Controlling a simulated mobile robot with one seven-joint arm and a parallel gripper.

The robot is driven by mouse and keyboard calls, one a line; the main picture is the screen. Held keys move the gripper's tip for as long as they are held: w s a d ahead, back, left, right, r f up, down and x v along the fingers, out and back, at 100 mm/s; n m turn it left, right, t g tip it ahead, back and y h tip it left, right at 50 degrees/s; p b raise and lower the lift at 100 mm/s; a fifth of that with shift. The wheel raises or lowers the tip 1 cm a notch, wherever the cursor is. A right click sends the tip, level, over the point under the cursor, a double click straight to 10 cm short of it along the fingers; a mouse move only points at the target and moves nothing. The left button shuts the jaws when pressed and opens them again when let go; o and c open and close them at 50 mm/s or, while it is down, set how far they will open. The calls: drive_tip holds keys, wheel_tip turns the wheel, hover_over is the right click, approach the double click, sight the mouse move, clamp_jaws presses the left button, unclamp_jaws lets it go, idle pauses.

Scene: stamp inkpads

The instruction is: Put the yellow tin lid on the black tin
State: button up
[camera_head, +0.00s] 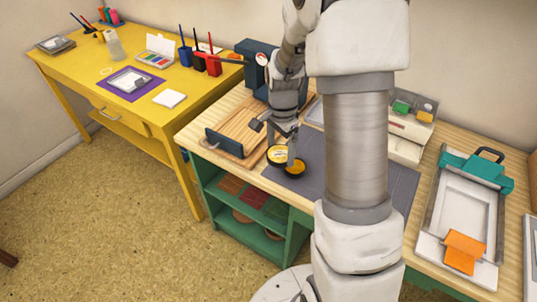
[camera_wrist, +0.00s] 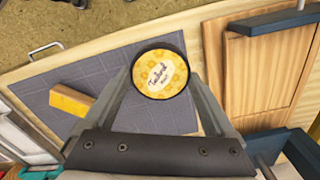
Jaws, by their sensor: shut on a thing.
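The round yellow lid (camera_wrist: 161,70), with a pale printed label, is between the fingertips of my gripper (camera_wrist: 160,78) in the wrist view. The gripper is shut on it, one finger at each side. In the head view the yellow lid (camera_head: 278,153) shows beside my gripper (camera_head: 286,155), near the mat's left edge. A black round edge (camera_wrist: 161,98) surrounds the lid in the wrist view, and dark shows under it in the head view. This looks like the black tin directly beneath; I cannot tell whether the lid is seated or held just above.
A yellow-orange block (camera_wrist: 70,103) lies on the grey mat (camera_wrist: 110,70), close to the lid. A wooden board (camera_wrist: 258,65) with a dark blue bar (camera_wrist: 268,22) stands on the other side. The mat is otherwise mostly clear. A teal-and-white press (camera_head: 462,205) stands far right.

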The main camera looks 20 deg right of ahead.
sight(296, 166)
drive_tip(key=d+m, duration=0.1)
drive_tip(key=m, duration=0.1)
drive_tip(key=d+m, duration=0.2)
drive_tip(key=m, duration=0.1)
drive_tip(key=shift+s+r+m+b, duration=0.15)
drive_tip(key=shift+m+b, duration=0.15)
drive_tip(key=shift+b, duration=0.05)
drive_tip(key=d+m, duration=0.1)
drive_tip(key=m, duration=0.2)
drive_tip(key=shift+s+d+r, duration=0.15)
drive_tip(key=shift+d, duration=0.25)
drive_tip(key=shift+m, duration=0.3)
drive_tip(key=shift+f+b, duration=2.15)
drive_tip(key=shift+f, duration=0.25)
drive_tip(key=shift+f+b, duration=0.8)
drive_tip(key=shift+f, duration=0.35)
drive_tip(key=o, duration=1)
wheel_tip(296, 166, up, 18)
drive_tip(key=p, duration=0.4)
drive_tip(key=shift+f+p, duration=0.25)
drive_tip(key=shift+p, duration=0.1)
